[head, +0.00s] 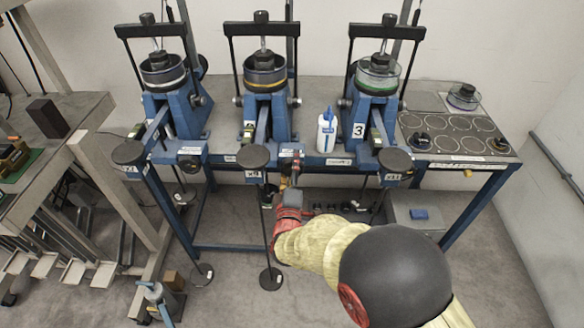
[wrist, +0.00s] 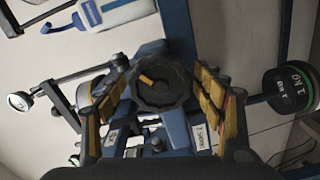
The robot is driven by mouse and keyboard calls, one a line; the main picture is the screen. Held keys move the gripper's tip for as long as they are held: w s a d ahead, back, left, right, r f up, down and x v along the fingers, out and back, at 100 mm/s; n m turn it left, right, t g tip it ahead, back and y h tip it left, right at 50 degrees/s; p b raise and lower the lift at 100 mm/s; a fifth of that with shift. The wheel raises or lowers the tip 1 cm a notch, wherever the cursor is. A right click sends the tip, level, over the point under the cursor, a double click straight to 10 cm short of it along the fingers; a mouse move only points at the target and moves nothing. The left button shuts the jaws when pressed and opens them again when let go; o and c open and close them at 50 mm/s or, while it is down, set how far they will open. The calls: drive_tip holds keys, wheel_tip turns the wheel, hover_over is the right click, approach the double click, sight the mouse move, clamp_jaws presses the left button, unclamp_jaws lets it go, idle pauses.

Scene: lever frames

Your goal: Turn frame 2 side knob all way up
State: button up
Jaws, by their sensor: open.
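Frame 2 (head: 268,105) is the middle of three blue lever frames on the bench. In the wrist view a round black ribbed knob (wrist: 160,82) with a yellow mark pointing to its upper left faces me, on the blue frame body. A small white label with a 2 (wrist: 198,134) shows beside it. My gripper (wrist: 158,85) is open, with one yellow-padded finger on each side of the knob; whether they touch it I cannot tell. In the head view my gripper (head: 290,190) is low in front of frame 2, and I cannot make out the knob there.
Frame 3 (head: 372,105) stands right of frame 2 and frame 1 (head: 175,110) left. A white bottle (head: 326,132) stands between frames 2 and 3. A hanging rod with a black disc (head: 253,157) is close to my arm. Black weights (wrist: 290,90) show in the wrist view.

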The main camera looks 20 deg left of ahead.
drive_tip(key=p+v, duration=0.2)
drive_tip(key=v, duration=0.4)
idle(0.3)
